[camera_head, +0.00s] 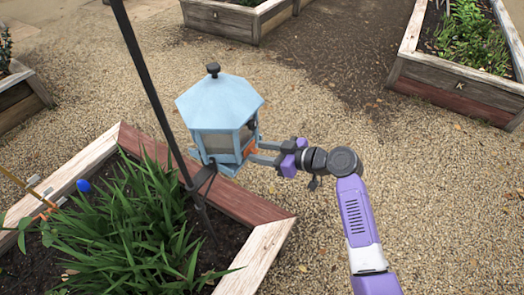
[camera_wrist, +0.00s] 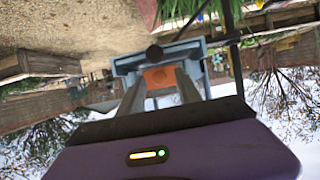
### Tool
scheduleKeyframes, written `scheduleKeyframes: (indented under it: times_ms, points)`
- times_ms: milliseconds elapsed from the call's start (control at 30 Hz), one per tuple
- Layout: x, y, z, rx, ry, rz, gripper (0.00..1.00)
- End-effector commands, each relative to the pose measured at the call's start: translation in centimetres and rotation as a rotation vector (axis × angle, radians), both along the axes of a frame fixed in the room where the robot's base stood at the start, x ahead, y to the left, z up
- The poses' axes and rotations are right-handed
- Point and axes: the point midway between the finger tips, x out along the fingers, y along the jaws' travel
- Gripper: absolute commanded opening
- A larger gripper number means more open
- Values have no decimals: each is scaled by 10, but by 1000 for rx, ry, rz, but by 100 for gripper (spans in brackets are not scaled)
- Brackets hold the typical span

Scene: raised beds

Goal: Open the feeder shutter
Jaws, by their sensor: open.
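The feeder (camera_head: 219,105) is a light blue lantern-shaped house with a faceted roof and a dark knob on top. It is mounted on a dark pole over a raised bed. An orange shutter (camera_head: 250,147) shows partly on its right side, and it shows face-on between my fingers in the wrist view (camera_wrist: 159,78). My gripper (camera_head: 257,152) reaches in from the right with its two grey fingers apart, one higher than the other. The fingertips are at or very near the feeder's side; I cannot tell whether they touch. Nothing is held between them.
The dark pole (camera_head: 150,82) stands just left of the feeder. A raised bed (camera_head: 229,193) with leafy plants and a blue object (camera_head: 83,185) lies below. Other beds (camera_head: 455,80) stand behind. Open gravel (camera_head: 440,200) lies to the right.

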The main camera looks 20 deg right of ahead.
Motion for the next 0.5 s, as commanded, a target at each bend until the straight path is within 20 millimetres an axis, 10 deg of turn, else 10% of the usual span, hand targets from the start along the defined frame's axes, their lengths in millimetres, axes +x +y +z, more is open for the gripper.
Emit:
scheduleKeyframes:
  times_ms: [267, 500]
  points:
    - [0, 0, 0, 0, 0, 0, 0]
    - [0, 0, 0, 0, 0, 0, 0]
